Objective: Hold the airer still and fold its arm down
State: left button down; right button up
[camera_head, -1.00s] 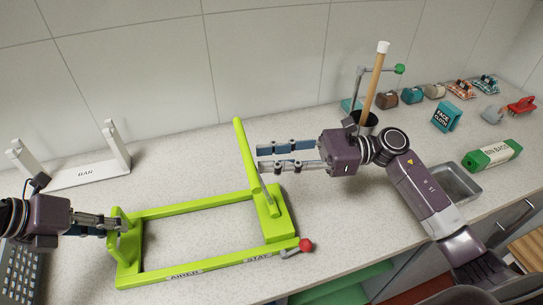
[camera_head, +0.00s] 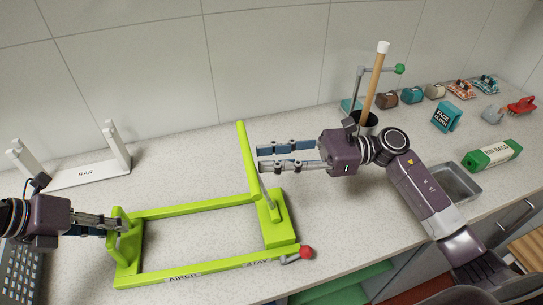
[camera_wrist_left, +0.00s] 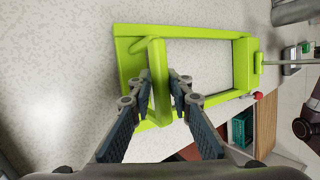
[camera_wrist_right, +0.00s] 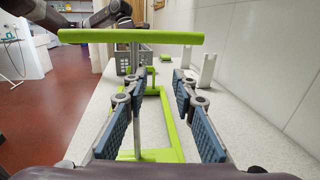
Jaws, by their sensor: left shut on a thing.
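The lime-green airer (camera_head: 190,273) lies on the counter as an open rectangular frame. Its green arm (camera_head: 247,160) stands up from the right end, tilted slightly. My left gripper (camera_head: 122,224) is shut on the upright at the airer's left end; the left wrist view shows the fingers around this green post (camera_wrist_left: 158,85). My right gripper (camera_head: 259,160) is open, with its fingers just right of the raised arm. In the right wrist view the green arm (camera_wrist_right: 130,37) runs crosswise ahead of the open, empty fingers. A red-knobbed lever marked STAY (camera_head: 305,253) sits at the front right corner.
A white rack marked BAR (camera_head: 85,174) stands at the back left. A pot with a wooden stick (camera_head: 374,82) and a green-knobbed stand (camera_head: 399,69) are behind my right gripper. A metal tray (camera_head: 455,182) and bin bags box (camera_head: 491,154) lie at right.

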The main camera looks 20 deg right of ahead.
jog(key=s+d, duration=0.2)
jog(key=d, duration=0.9)
jog(key=shift+s+d, duration=0.2)
jog(key=shift+d, duration=0.2)
jog(key=shift+r, duration=0.15)
jog(key=shift+c, duration=1.1)
jog(key=shift+n+g, duration=0.7)
jog(key=shift+g, duration=0.1)
jog(key=r, duration=0.1)
jog(key=s+r, duration=0.1)
jog(key=r, duration=0.2)
jog(key=shift+s+d+r, duration=0.15)
jog(key=shift+s, duration=0.1)
grip_shut()
jog(key=a, duration=1.4)
jog(key=shift+w, duration=0.45)
